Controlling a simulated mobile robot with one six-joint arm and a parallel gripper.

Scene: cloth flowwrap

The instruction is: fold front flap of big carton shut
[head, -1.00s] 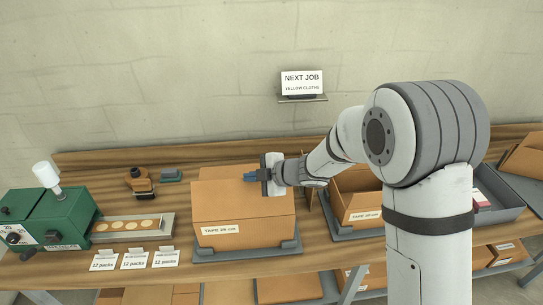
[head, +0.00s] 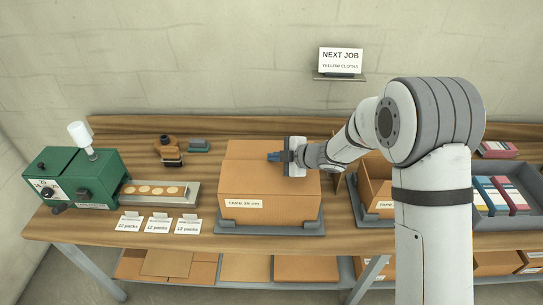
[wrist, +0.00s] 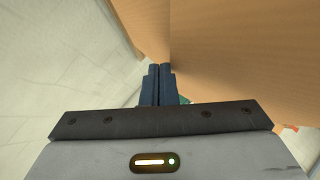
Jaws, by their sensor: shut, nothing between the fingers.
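The big carton (head: 268,181) is a brown box on the bench, with a white label on its front. Its top looks covered by flaps, with a seam running across it. I cannot tell whether the front flap lies fully flat. My gripper (head: 268,156) is shut and empty, reaching in from the right with its blue fingertips over the carton's top near the seam. In the wrist view, the shut fingers (wrist: 158,72) are close to tan carton faces (wrist: 235,55); whether they touch is unclear.
The carton sits in a grey tray (head: 270,226). To its left are a green machine (head: 75,175), a tray of discs (head: 160,198) and label cards (head: 157,225). An open carton (head: 372,185) stands right, beyond it a grey bin (head: 483,227) of coloured packs.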

